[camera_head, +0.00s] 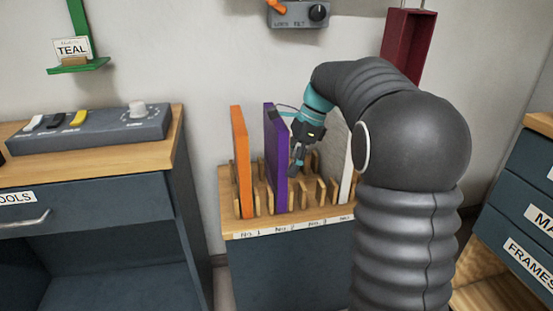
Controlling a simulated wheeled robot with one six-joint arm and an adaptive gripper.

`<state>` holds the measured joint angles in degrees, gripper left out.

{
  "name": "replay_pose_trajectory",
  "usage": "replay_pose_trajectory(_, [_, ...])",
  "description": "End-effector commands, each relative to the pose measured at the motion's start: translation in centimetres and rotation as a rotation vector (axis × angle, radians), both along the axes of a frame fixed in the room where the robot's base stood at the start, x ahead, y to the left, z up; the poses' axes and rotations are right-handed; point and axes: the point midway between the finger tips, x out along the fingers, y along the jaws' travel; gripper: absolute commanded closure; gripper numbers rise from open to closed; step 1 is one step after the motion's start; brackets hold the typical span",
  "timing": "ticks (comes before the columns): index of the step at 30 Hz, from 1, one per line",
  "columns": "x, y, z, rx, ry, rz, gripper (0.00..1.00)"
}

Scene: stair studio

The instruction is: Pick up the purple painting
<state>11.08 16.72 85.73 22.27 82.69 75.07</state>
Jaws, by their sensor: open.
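The purple painting (275,160) stands upright, edge towards me, in a slot of the wooden rack (262,228), between an orange painting on its left and empty slots on its right. My gripper (295,166) is open, pointing down close to the right side of the purple painting. One finger shows beside its front edge. The other finger is not clear, and I cannot tell whether the gripper touches the painting. My arm comes from the right and covers part of the rack behind.
An orange painting (241,160) stands close on the left. A white panel (346,178) stands at the right, partly behind my arm. A desk (85,185) with a control box (95,130) is at the left. Drawers (525,205) stand at the right. A red holder (408,45) hangs above.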

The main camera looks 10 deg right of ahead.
Motion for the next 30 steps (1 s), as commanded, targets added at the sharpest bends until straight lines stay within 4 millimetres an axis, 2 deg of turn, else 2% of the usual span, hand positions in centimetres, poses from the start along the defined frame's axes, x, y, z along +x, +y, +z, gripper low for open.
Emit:
replay_pose_trajectory(4, [0.0, 0.6, -1.5, 0.000, 0.001, 0.001, 0.40])
replay_pose_trajectory(12, [0.0, 0.7, -1.7, 0.000, 0.000, 0.000, 0.40])
replay_pose_trajectory(13, [0.0, 0.7, -1.7, 0.000, 0.000, 0.000, 0.42])
replay_pose_trajectory(14, [0.0, 0.7, -1.7, 0.000, 0.000, 0.000, 0.50])
replay_pose_trajectory(20, [0.0, 0.7, -1.7, 0.000, 0.000, 0.000, 1.00])
replay_pose_trajectory(30, [0.0, 0.7, -1.5, -0.001, -0.001, 0.001, 1.00])
